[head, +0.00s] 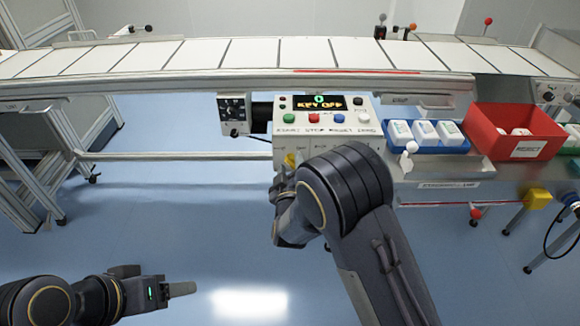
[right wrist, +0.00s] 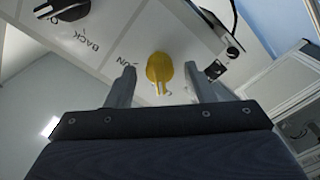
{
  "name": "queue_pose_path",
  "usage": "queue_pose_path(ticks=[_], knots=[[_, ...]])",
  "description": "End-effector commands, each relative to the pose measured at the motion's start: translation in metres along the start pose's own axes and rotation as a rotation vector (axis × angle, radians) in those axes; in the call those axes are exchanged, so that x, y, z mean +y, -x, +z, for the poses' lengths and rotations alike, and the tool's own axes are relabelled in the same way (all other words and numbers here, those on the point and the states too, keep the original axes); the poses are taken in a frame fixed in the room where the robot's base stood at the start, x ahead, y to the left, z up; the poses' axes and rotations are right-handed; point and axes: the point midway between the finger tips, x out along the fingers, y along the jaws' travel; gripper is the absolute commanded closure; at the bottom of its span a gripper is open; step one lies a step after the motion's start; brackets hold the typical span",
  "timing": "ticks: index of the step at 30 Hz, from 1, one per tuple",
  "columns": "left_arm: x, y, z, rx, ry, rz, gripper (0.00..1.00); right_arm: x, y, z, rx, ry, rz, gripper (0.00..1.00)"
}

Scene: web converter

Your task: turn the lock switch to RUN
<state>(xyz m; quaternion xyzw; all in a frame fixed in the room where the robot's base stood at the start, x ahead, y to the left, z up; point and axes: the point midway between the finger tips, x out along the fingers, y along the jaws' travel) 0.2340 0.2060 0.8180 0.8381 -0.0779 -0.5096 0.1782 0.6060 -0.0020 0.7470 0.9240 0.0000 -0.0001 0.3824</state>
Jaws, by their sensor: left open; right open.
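The lock switch is a yellow key-like knob (right wrist: 160,68) on the pale panel face in the right wrist view, beside a partly hidden label ending in "UN". It also shows as a small yellow piece (head: 290,160) low on the control box (head: 326,128) in the head view. The box's display (head: 320,103) reads "0" and "KEY OFF". My right gripper (right wrist: 160,73) is open, with one finger on each side of the knob and gaps showing. In the head view my arm partly hides it. My left gripper (head: 180,290) is low at the left, away from the box.
A black rotary knob (right wrist: 62,8) sits on the panel near the "BACK" label. Coloured push buttons line the box top. A blue tray (head: 455,150) of white packs and a red bin (head: 490,125) stand to its right. The conveyor (head: 250,55) runs behind.

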Motion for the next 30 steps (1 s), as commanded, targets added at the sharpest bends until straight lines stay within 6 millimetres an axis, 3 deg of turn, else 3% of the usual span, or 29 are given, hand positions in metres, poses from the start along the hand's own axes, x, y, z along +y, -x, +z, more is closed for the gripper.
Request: queue_pose_path(ticks=[1,11,20,30], knots=[[0.0,0.0,0.0,0.0,0.0,0.0,0.37,0.0,0.0,0.0,0.0,0.0,0.0,0.53],[0.0,0.0,0.0,0.0,0.0,0.0,0.37,0.0,0.0,0.0,0.0,0.0,0.0,0.96],[-0.003,-0.006,0.003,0.0,0.0,0.0,0.37,-0.002,0.0,0.002,0.0,-0.04,0.0,0.96],[-0.015,-0.033,0.017,0.0,0.0,0.0,0.37,-0.003,0.0,0.004,0.001,-0.265,0.002,0.96]])
